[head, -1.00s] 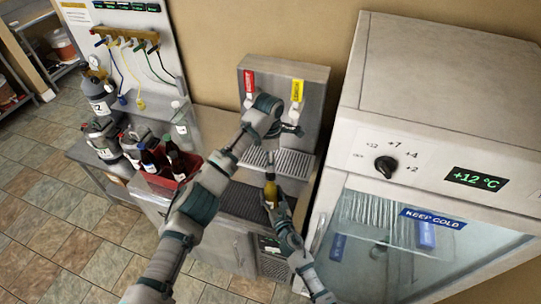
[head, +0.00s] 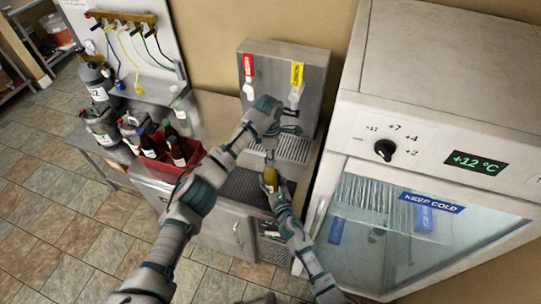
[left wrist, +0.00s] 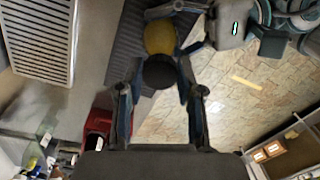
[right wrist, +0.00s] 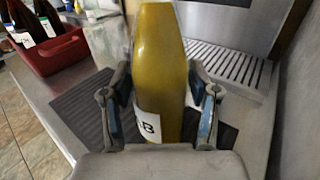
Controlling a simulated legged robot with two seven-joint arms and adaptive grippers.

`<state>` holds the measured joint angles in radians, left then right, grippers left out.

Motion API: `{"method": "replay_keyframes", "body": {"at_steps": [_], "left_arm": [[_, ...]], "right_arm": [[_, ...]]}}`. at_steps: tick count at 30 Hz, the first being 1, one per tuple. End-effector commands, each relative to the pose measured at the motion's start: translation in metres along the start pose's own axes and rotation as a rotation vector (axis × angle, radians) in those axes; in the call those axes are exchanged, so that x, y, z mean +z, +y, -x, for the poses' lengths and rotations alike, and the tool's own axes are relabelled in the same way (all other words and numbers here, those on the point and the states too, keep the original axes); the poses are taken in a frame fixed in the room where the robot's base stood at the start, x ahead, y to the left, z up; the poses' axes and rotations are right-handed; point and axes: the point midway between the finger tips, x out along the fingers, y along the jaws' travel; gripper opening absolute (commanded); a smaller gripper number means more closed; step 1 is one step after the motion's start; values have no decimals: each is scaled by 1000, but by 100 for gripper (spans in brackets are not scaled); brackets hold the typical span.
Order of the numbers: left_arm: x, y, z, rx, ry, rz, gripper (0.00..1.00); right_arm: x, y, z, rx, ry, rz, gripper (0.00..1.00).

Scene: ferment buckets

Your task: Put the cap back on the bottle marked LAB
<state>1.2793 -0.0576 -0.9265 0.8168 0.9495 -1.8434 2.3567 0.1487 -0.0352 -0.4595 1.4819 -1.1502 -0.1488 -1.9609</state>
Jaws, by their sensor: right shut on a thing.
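The yellow bottle (right wrist: 160,70) is upright in my right gripper (right wrist: 160,100), which is shut around its body. A white label on it shows a letter B at its visible edge. The bottle also shows in the head view (head: 269,177), small and partly covered. My left gripper (left wrist: 160,78) is above the bottle, its fingers drawn in on a dark round cap (left wrist: 160,72). In the left wrist view the cap overlaps the yellow bottle (left wrist: 159,38). Whether the cap touches the bottle's mouth is hidden.
A red crate (head: 164,171) with dark bottles stands left on the steel counter. A tap panel (head: 283,75) with red and yellow handles rises behind my grippers. A white cooler (head: 445,110) stands close on the right. Kegs (head: 103,125) stand far left.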

Motion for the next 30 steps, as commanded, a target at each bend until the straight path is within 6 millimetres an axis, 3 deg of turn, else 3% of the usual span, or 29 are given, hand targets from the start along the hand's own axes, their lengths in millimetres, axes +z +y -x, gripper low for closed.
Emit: {"method": "replay_keyframes", "body": {"at_steps": [6, 10, 30], "left_arm": [[-1, 2, 0, 5, 0, -17, 0], [-1, 2, 0, 5, -1, -184, 0], [-3, 3, -1, 12, 8, -1915, 0]], "right_arm": [[-1, 1, 0, 3, 0, 2, 0], [-1, 1, 0, 3, 0, 2, 0], [-1, 3, 1, 7, 0, 3, 0]]}}
